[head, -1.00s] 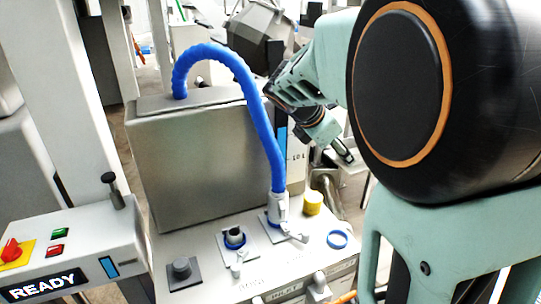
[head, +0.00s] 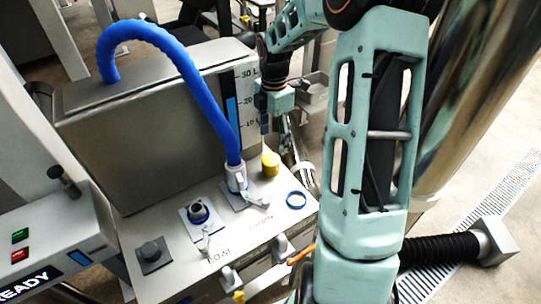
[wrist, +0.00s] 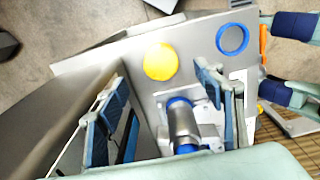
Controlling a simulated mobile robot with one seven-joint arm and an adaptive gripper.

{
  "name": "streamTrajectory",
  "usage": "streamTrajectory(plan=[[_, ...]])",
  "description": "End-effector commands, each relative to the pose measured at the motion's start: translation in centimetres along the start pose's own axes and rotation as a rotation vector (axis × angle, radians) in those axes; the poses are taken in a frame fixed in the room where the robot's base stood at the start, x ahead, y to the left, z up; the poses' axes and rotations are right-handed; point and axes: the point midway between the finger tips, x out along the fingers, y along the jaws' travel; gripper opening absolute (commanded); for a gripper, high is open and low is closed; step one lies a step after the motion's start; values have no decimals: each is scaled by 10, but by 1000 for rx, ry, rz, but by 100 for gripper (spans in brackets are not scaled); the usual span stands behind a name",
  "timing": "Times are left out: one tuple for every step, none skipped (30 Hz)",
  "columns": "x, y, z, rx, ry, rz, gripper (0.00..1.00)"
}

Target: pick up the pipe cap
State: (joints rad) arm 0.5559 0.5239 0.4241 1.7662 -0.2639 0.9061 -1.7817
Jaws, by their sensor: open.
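The yellow round piece that looks like the pipe cap (head: 271,164) sits on the right part of the grey machine top, behind the blue hose's end fitting. The exact height above the cap is hard to tell.
A blue ring (head: 296,200) lies right of the cap. The blue hose (head: 205,90) ends in a grey fitting (head: 236,178) close to the cap. A tall metal tank (head: 150,150) stands at the left. A second port (head: 198,212) and a dark knob (head: 151,250) are nearer the front.

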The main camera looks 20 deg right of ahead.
Motion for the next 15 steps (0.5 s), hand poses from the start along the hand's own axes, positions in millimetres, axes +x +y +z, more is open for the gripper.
streamTrajectory(plan=[[8, -1, -1, 0, 5, -4, 62], [13, -1, -2, -1, 6, -5, 62], [20, -1, -2, -2, 5, -5, 62], [25, -2, -2, -2, 5, -6, 62], [30, -2, -2, -2, 5, -6, 62], [36, -1, -2, -1, 4, -4, 62], [40, -1, -2, -1, 4, -4, 62], [44, -1, -2, 0, 4, -4, 62], [48, -1, -1, 0, 3, -3, 62], [50, -1, -1, 0, 2, -3, 62], [52, -1, -1, -1, 2, -3, 62], [54, -1, -1, -1, 1, -3, 62], [56, -1, -2, -1, 1, -3, 62], [58, -1, -2, -2, 1, -3, 62], [63, 0, -4, -3, 2, -4, 62]])
